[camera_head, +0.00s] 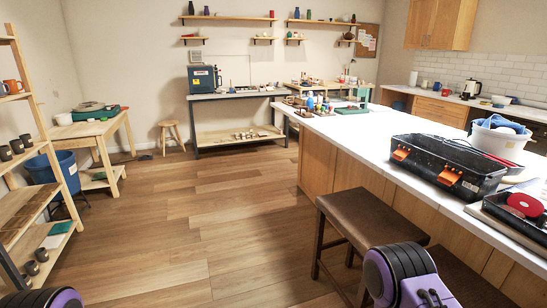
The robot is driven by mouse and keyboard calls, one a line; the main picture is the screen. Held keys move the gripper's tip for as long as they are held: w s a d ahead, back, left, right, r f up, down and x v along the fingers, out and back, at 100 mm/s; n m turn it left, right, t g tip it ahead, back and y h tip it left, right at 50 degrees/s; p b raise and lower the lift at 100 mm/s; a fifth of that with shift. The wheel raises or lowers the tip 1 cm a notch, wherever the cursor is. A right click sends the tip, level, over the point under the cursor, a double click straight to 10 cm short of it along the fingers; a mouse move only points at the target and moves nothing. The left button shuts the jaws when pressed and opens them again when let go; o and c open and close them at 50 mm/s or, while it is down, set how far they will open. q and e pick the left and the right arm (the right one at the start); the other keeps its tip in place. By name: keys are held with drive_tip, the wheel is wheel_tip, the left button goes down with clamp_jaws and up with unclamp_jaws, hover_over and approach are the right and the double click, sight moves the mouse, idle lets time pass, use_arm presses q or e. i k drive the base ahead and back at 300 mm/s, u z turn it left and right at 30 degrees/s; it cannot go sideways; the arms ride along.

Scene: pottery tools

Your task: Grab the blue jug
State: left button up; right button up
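I cannot tell for certain which thing is the blue jug. A small dark blue vessel (309,14) stands on the upper right wall shelf, too small to make out a handle. A small blue bottle-like item (310,103) stands among other items at the far end of the long white counter. Neither of my grippers is in view. Only purple and black parts of my arms show at the bottom left corner and at the bottom right of centre.
The white counter (372,139) runs along the right, bearing a black toolbox (447,166) and a white bucket (497,137). A brown stool (371,216) stands before it. A wooden rack (40,150) and a wooden table (92,128) stand left. The middle floor is clear.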

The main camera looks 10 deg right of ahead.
sight(436, 87)
drive_tip(key=i, duration=8.85)
drive_tip(key=z, duration=2.7)
drive_tip(key=i, duration=5.45)
